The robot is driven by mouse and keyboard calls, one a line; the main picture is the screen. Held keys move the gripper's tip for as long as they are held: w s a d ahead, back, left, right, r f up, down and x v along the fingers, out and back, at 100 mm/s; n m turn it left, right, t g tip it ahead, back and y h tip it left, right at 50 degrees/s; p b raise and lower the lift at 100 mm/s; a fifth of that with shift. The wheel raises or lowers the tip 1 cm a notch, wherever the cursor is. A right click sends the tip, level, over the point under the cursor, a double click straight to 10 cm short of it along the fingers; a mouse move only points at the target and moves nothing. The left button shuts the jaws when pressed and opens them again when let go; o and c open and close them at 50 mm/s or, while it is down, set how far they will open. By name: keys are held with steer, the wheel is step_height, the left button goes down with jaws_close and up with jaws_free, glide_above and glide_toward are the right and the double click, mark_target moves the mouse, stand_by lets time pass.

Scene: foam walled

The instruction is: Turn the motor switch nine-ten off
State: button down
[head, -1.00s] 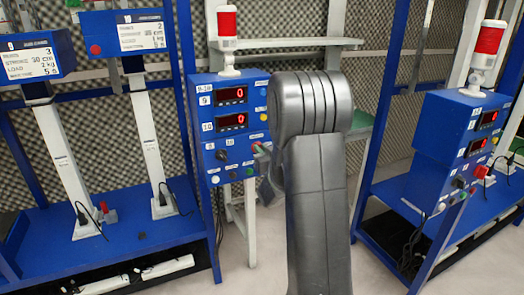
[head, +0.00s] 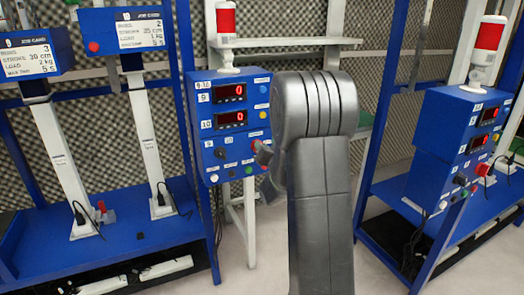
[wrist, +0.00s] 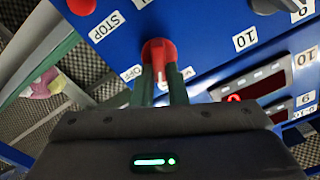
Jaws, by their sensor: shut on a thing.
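The blue control box (head: 240,170) marked 9 and 10 stands at the centre in the head view, its two red displays (head: 229,93) each reading 0. In the wrist view a red rotary switch (wrist: 157,47) sits on the blue panel. An OFF label (wrist: 132,73) is to its left, and a partly hidden label is to its right. My gripper (wrist: 162,84) is shut on the switch's handle, one finger on each side. The handle points down in the picture, between the two labels. In the head view my gripper (head: 262,153) is at the box's right edge, partly hidden by my arm.
A STOP label (wrist: 106,27) and a red button (wrist: 81,5) lie beside the switch. A grey knob (wrist: 278,5) is at the upper right. Another blue box (head: 440,130) stands at right, and a blue rack (head: 110,235) with white actuators at left.

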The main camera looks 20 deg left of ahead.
steer(key=m, duration=0.8)
steer(key=f+m+p, duration=0.1)
steer(key=m, duration=0.3)
steer(key=shift+w+d, duration=0.15)
steer(key=shift+w, duration=0.05)
steer(key=shift+m, duration=0.4)
steer(key=c, duration=1.4)
jaws_free()
steer(key=shift+c, duration=0.2)
steer(key=v, duration=1.4)
